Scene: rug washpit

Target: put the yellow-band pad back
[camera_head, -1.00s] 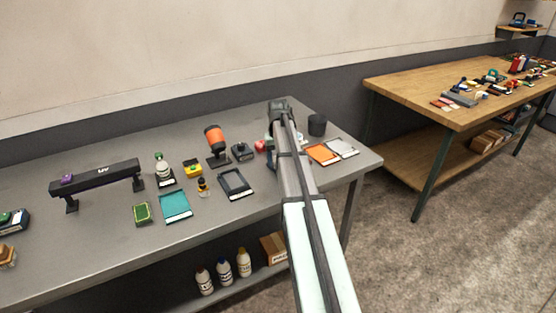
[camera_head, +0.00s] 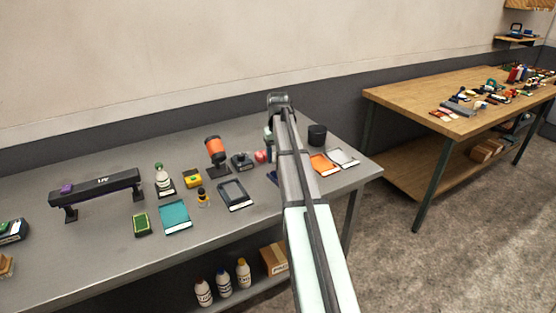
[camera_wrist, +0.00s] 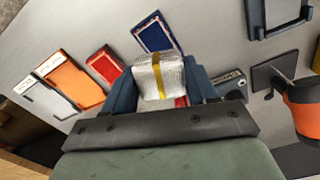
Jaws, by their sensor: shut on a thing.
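In the wrist view a white, wrapped-looking pad with a yellow band (camera_wrist: 160,75) sits between the two dark blue fingers of my gripper (camera_wrist: 159,84). The gripper is shut on it and holds it over the grey table. Just beyond the pad lies a blue mat with a pale edge (camera_wrist: 154,34). In the head view my gripper (camera_head: 280,105) is at the far side of the table; the pad is hidden there.
An orange-headed device (camera_head: 216,150) stands left of my arm, with a dark tray (camera_head: 235,195) in front of it. A black cup (camera_head: 317,135) stands to the right. A teal mat (camera_head: 175,216) and UV bar (camera_head: 100,184) are further left.

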